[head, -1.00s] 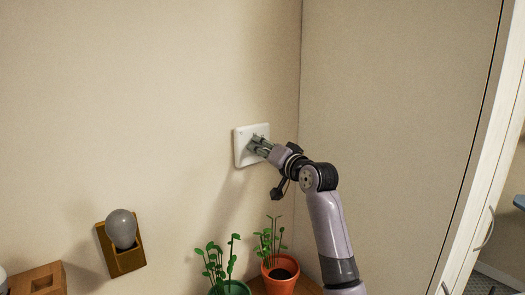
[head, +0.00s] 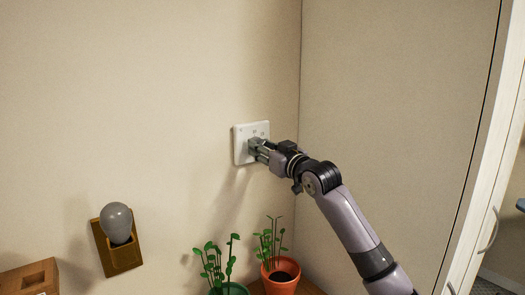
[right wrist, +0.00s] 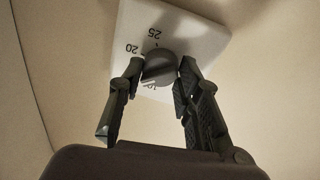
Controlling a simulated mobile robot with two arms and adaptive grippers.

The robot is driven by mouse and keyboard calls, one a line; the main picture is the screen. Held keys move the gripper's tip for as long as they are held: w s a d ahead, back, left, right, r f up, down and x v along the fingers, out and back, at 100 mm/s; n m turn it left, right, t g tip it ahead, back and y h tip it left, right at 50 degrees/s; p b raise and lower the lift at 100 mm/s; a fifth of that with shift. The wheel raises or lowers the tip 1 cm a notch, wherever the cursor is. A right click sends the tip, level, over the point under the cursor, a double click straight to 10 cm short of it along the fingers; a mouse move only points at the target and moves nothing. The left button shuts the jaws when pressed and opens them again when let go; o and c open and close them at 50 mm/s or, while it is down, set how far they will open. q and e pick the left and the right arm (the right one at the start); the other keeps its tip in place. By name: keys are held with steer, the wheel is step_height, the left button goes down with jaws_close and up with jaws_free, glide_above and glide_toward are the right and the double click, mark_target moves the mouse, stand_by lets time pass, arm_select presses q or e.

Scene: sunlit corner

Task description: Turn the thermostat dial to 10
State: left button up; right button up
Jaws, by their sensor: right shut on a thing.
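The thermostat is a white square plate (head: 241,150) on the wall near the corner in the head view. In the right wrist view the plate (right wrist: 195,40) shows upside down, with 20 and 25 readable and another number partly hidden beside the dial. The round grey dial (right wrist: 158,69) sits between the fingers of my right gripper (head: 258,147). The gripper is shut on the dial, one finger on each side. I cannot tell which number the dial points to. My left gripper is not in view.
Below the thermostat stand a green pot (head: 231,289) and an orange pot (head: 281,286) with plants. A grey bulb (head: 117,223) in a brown wall holder and a wooden block (head: 30,280) are at lower left. A side wall (head: 390,110) rises close right of the thermostat.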

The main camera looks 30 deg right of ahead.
steer(key=shift+d+n+y+p, duration=0.1)
steer(key=shift+n+y+p, duration=0.5)
steer(key=shift+n+p, duration=3.1)
steer(key=n+b, duration=0.3)
steer(key=n, duration=0.1)
steer(key=o, duration=1.1)
steer(key=shift+s+d+f, duration=0.2)
steer(key=shift+s, duration=1.8)
steer(key=shift+s+d+f, duration=0.15)
steer(key=shift+s+f, duration=0.1)
steer(key=shift+s, duration=1.7)
steer(key=shift+s+d+f, duration=0.2)
steer(key=shift+s, duration=1.8)
